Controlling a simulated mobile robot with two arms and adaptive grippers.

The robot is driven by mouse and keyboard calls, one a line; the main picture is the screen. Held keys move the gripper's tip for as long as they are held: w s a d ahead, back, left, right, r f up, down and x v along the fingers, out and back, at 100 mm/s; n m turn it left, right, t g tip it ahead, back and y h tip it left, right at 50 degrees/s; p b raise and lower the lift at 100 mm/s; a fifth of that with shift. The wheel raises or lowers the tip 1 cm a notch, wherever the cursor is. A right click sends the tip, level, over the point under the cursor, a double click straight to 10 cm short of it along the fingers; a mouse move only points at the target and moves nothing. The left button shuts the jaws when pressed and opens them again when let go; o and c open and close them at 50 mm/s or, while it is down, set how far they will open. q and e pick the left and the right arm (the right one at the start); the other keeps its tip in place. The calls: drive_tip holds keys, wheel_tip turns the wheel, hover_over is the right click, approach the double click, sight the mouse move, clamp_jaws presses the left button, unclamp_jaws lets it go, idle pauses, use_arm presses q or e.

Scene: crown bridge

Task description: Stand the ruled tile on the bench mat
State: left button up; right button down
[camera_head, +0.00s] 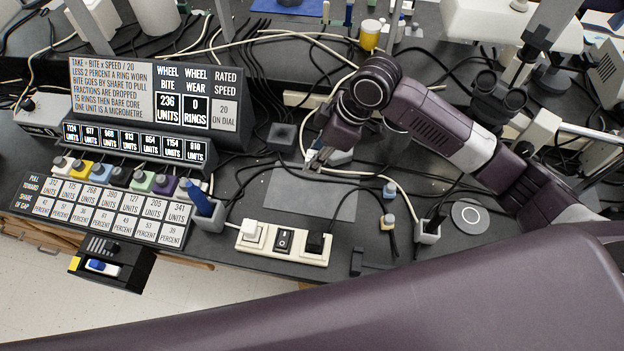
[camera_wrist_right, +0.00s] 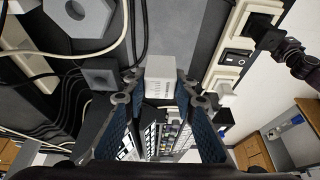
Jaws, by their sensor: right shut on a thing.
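My right gripper (camera_head: 314,163) hangs over the back edge of the grey bench mat (camera_head: 290,196). In the right wrist view, the ruled tile (camera_wrist_right: 160,70), a small white block with fine dark marks on one face, sits between the fingertips (camera_wrist_right: 160,98). The gripper is shut on it. In the head view the tile is mostly hidden by the gripper; whether it touches the mat cannot be told. The mat is otherwise bare. A dark jointed part of my own left arm (camera_wrist_right: 300,62) shows at the right edge of the wrist view; its jaws cannot be made out.
A white power strip (camera_head: 264,250) lies in front of the mat. A label board (camera_head: 150,95) is at the left. Cables and small plugs lie right of the mat, near a round grey disc (camera_head: 469,215).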

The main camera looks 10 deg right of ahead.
wheel_tip(320, 180, down, 7)
wheel_tip(320, 180, down, 4)
drive_tip(key=shift+r+p, duration=0.25)
drive_tip(key=shift+p, duration=0.2)
use_arm(q)
drive_tip(key=shift+w+a+r, duration=0.2)
drive_tip(key=shift+a+r, duration=0.3)
drive_tip(key=shift+a, duration=0.1)
use_arm(e)
drive_tip(key=shift+f, duration=0.25)
drive_tip(key=shift+f, duration=0.15)
drive_tip(key=c, duration=1.6)
unclamp_jaws()
